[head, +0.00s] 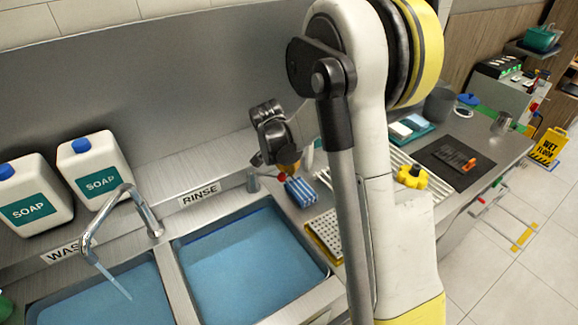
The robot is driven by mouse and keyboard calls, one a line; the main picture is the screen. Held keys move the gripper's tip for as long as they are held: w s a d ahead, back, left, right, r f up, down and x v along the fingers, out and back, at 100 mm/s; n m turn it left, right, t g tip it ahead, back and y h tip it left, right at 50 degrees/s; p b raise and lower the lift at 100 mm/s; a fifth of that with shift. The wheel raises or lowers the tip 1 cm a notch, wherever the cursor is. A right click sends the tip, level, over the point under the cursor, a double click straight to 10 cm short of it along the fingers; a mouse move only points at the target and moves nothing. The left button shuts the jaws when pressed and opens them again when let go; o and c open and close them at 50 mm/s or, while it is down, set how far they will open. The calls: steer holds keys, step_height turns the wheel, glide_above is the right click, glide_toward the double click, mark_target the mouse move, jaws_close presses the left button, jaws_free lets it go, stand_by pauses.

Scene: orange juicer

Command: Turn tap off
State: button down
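The chrome tap (146,212) curves up between the two sink basins, with its spout over the left basin (100,300). A pale stream of water (112,280) runs from the spout into that basin. A short grey post (253,181) stands at the back rim of the right basin; I cannot tell if it is the tap's control. My gripper (272,160) is black and hangs in the air above and to the right of this post, apart from the tap. Its fingers are small and dark, so I cannot tell how far apart they are. An orange-red item shows just behind or below it.
Two soap jugs (94,172) stand behind the left basin. The right basin (245,260) holds blue water. A blue striped sponge or brush (301,191) lies right of the post. A yellow knob-like item (411,177) sits on the right counter. My arm hides part of the counter.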

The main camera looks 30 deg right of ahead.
steer(key=s+a+m+g+b, duration=0.1)
steer(key=s+a+m, duration=0.2)
steer(key=a, duration=0.3)
steer(key=shift+s+a+m, duration=0.25)
steer(key=shift+s+m, duration=0.15)
steer(key=shift+m, duration=0.2)
stand_by(0.3)
steer(key=d+r, duration=0.2)
steer(key=d, duration=0.2)
steer(key=p+v, duration=0.2)
steer(key=v, duration=0.7)
steer(key=shift+w+a+r+p, duration=0.25)
steer(key=shift+a+p, duration=0.15)
steer(key=shift+a, duration=0.1)
